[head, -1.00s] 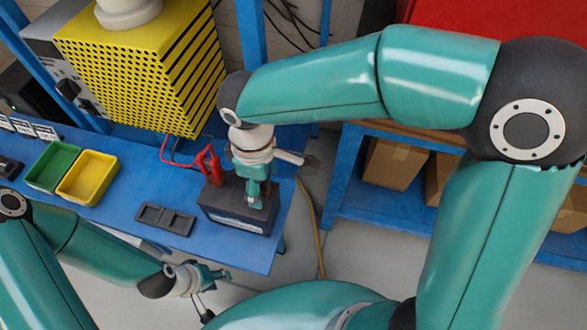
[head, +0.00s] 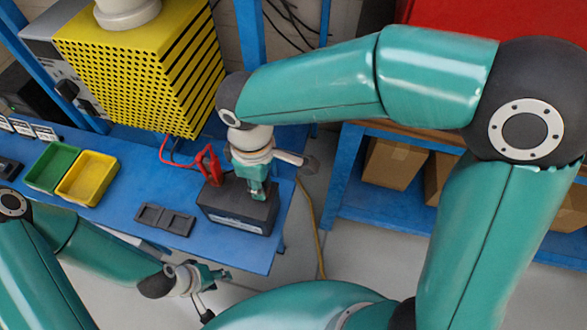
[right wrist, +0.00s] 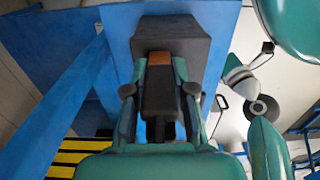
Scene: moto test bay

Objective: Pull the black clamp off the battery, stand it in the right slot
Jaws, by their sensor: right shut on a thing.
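The dark battery (head: 237,214) stands at the right end of the blue bench. My right gripper (head: 257,194) points down at its top and is shut on the black clamp. In the right wrist view the clamp (right wrist: 158,92) sits between the two fingers, its copper-coloured end against or just above the battery (right wrist: 172,35); I cannot tell if they touch. The dark two-slot holder (head: 165,219) lies left of the battery, both slots empty. My left gripper (head: 218,275) hangs in front of the bench, away from everything; its fingers are too small to judge.
A red clamp (head: 208,165) with a red cable is at the battery's back left. Green (head: 53,165) and yellow (head: 88,178) trays stand at the bench's left. A yellow perforated box (head: 140,70) stands behind. Bare bench lies between trays and holder.

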